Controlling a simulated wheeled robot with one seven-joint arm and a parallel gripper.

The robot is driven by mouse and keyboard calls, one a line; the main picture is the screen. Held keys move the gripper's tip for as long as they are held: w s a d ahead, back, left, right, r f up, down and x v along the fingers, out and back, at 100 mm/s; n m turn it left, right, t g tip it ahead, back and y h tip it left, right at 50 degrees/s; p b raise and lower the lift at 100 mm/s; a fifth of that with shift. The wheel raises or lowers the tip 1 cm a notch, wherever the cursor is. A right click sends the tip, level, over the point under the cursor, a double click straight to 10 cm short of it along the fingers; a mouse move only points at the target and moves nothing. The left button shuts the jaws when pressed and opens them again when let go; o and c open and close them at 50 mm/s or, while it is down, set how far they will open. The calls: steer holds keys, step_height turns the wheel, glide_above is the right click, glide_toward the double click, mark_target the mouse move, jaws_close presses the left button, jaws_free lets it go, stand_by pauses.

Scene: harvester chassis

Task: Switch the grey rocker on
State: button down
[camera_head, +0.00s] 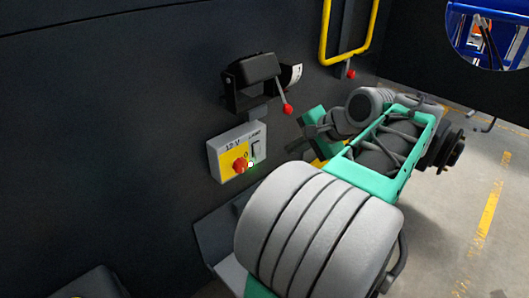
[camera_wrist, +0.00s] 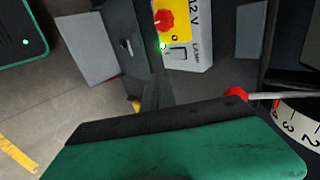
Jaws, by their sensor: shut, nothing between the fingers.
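The grey rocker (camera_head: 256,149) sits on the right part of a grey and yellow box marked "12 V" (camera_head: 217,163), under a "LAMP" label. In the wrist view the rocker (camera_wrist: 180,54) shows on the box, beyond my gripper. I cannot tell which way it is tilted. A small green-white light glows on the box, between the red knob (camera_head: 239,166) and the rocker. My gripper (camera_head: 312,123), teal and dark, is to the right of the box, apart from the rocker. It is shut and empty; its teal and black body (camera_wrist: 170,130) fills the lower wrist view.
A black lever unit with a red-tipped lever (camera_head: 286,107) is mounted above the box, close to my gripper. A numbered dial (camera_wrist: 298,122) shows at the wrist view's right. A yellow rail (camera_head: 324,40) is higher on the dark wall. Open floor (camera_head: 485,215) lies to the right.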

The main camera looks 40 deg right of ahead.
steer(key=shift+f, duration=0.1)
steer(key=b, duration=0.1)
glide_toward(258, 155)
step_height(258, 155, down, 4)
steer(key=shift+w+f, duration=0.2)
steer(key=shift+w, duration=1.85)
